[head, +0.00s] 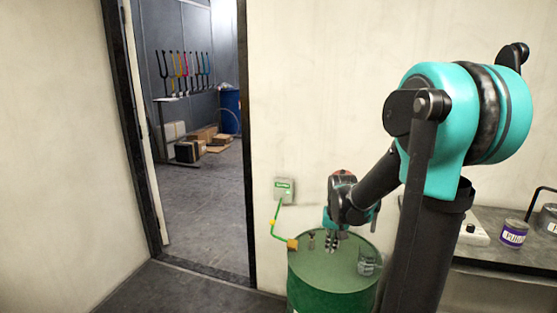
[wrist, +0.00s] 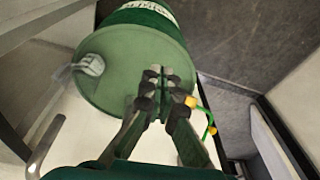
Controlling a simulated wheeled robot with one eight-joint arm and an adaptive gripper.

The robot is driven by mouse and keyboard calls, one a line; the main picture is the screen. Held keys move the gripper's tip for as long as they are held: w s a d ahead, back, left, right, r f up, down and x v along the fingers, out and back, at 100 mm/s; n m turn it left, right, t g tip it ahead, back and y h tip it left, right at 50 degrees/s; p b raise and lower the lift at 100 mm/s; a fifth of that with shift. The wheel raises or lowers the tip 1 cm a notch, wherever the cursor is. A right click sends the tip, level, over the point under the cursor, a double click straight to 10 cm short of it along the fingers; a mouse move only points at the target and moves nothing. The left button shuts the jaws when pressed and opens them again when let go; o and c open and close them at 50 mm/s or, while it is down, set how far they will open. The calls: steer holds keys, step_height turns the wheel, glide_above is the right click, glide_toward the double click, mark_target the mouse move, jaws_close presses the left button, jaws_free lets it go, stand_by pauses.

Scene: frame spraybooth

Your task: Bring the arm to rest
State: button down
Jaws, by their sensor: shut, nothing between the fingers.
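My arm reaches forward and down in the head view, with my gripper (head: 333,243) low over the top of a green drum (head: 335,275). In the wrist view my gripper (wrist: 157,78) has its fingertips together in front of the lid of the drum (wrist: 120,60). Nothing shows between the fingers. I cannot tell whether the fingertips touch the lid.
A green cable with a yellow clamp (head: 292,244) runs from a wall box (head: 284,190) to the drum's rim. A clear container (head: 368,262) is on the lid. A bench (head: 490,250) with cans stands right. An open doorway (head: 200,220) is left.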

steer(key=s+f+n+t, duration=0.1)
steer(key=s, duration=0.7)
steer(key=s+d+f+n+t, duration=0.1)
steer(key=s+f, duration=0.1)
steer(key=s, duration=0.7)
steer(key=shift+s+d+f, duration=0.15)
steer(key=shift+d+f, duration=0.15)
